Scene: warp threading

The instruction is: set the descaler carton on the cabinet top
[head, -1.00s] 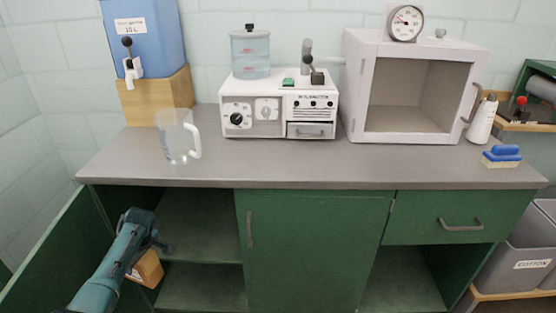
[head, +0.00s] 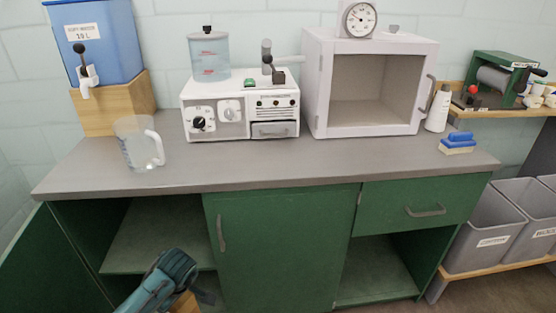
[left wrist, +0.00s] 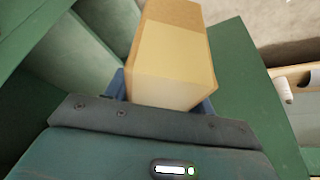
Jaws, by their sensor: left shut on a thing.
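My left gripper (head: 203,292) is low in the head view, in front of the green cabinet and below its grey top (head: 250,175). It is shut on a tan carton (head: 184,304), which I take as the descaler carton; my wrist mostly hides it in that view. In the left wrist view the carton (left wrist: 172,62) stands out beyond the gripper (left wrist: 165,95), with plain tan and brown faces and no readable label. My right gripper is not in view.
Bare top lies along the front. The left cabinet door (head: 50,265) is open; grey bins (head: 485,235) stand at right.

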